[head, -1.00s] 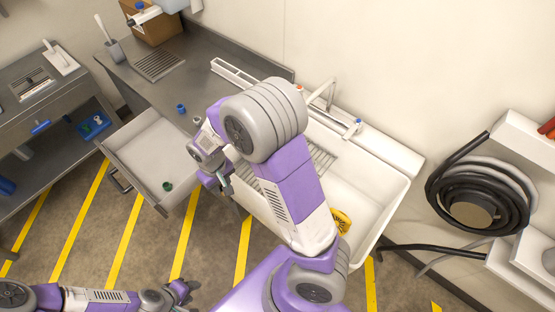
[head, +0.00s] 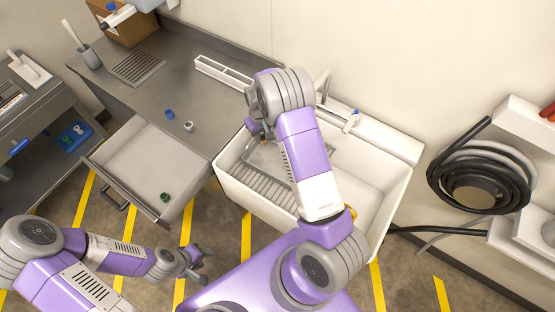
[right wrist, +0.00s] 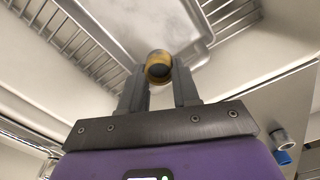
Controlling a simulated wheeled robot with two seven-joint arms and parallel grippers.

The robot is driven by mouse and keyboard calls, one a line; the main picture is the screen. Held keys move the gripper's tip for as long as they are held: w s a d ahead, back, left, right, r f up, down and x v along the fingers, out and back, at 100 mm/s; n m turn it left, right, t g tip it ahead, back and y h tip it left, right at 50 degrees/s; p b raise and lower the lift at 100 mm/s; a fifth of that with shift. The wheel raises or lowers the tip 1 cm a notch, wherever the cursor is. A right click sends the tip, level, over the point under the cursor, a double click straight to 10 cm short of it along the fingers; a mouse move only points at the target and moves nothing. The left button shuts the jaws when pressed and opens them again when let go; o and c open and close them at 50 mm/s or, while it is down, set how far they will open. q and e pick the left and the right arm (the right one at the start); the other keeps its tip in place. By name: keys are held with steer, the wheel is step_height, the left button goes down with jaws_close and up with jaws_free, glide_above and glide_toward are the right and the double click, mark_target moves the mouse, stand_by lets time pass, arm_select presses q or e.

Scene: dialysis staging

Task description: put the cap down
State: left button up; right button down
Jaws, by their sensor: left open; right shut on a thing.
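A yellow cap (right wrist: 158,66) with a dark middle is between the fingertips of my right gripper (right wrist: 159,82), which is shut on it. In the head view my right gripper (head: 258,133) is over the left part of the white sink, above the wire rack (head: 265,188); the arm hides part of it. In the wrist view a shiny metal tray (right wrist: 140,25) lies beyond the cap. A blue cap (head: 169,114) and a grey-white cap (head: 188,127) stand on the steel counter. A green cap (head: 165,197) lies in the open drawer. My left gripper (head: 198,265) is open and empty, low over the floor.
The white sink (head: 395,190) has a faucet (head: 323,85) at its back. The open drawer (head: 118,165) juts out left of it. A white divided holder (head: 222,72) sits at the wall. A yellow thing (head: 351,211) in the sink is mostly hidden by my arm.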

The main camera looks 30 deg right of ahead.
step_height(320, 180, down, 10)
steer(key=shift+w+d+b, duration=0.1)
steer(key=shift+d+b, duration=0.05)
steer(key=shift+b, duration=0.4)
steer(key=shift+f, duration=0.15)
steer(key=c, duration=1.1)
jaws_free()
steer(key=shift+r, duration=0.4)
step_height(320, 180, up, 12)
steer(key=shift+f+p, duration=0.15)
steer(key=shift+p, duration=0.55)
